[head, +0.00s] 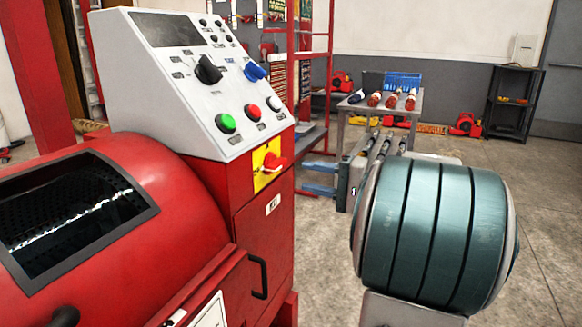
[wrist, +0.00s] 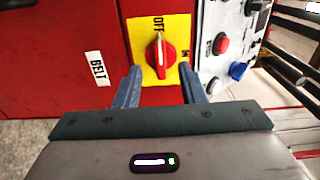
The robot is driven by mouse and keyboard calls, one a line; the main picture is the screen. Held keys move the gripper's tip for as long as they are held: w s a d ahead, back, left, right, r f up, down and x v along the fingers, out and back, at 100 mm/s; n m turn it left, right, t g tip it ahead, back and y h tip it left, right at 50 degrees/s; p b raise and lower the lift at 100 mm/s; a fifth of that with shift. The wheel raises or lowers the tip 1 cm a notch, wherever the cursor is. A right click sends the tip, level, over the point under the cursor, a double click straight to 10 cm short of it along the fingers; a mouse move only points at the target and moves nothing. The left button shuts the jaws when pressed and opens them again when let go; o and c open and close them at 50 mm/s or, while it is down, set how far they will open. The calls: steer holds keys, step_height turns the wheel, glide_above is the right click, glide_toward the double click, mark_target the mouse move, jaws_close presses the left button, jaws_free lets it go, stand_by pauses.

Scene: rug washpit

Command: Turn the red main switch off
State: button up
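The red main switch (head: 274,163) is a rotary knob on a yellow plate on the red machine's front. It also shows in the wrist view (wrist: 161,55), with its white mark toward the OFF label; the ON label is at the right, partly cut by the plate edge. My gripper (head: 306,176) is at the right of the switch in the head view, its blue fingers pointing at it. In the wrist view my gripper (wrist: 160,69) is open and empty, one finger on either side of the knob's lower part. The head view shows a small gap before the knob.
Above the switch is a grey control panel (head: 185,80) with green, red and black buttons and a blue knob. A table with bottles (head: 385,103) stands behind.

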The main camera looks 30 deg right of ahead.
steer(key=v, duration=0.5)
steer(key=shift+s+d+p, duration=0.15)
steer(key=shift+d+p, duration=0.1)
steer(key=shift+p, duration=0.15)
steer(key=s+a+r+n+g+h+p, duration=0.1)
steer(key=s+a+r+n+g+p, duration=0.15)
steer(key=a+g+p, duration=0.45)
steer(key=s+a+r+n+g+h+p, duration=0.1)
steer(key=s+a+r+g+p, duration=0.15)
steer(key=a+p, duration=0.85)
steer(key=s+a+r+n+g+h+p, duration=0.1)
steer(key=s+a+r+n+h+p, duration=0.1)
steer(key=r+p, duration=0.4)
steer(key=s+a+r+n+g+h+p, duration=0.1)
steer(key=s+r+n+h+p, duration=0.3)
steer(key=p, duration=0.7)
steer(key=s+a+r+h, duration=0.1)
steer(key=r+h, duration=0.1)
steer(key=shift+s+n+h, duration=0.3)
steer(key=shift+n+h, duration=0.05)
steer(key=shift+h, duration=0.05)
steer(key=shift+a, duration=0.1)
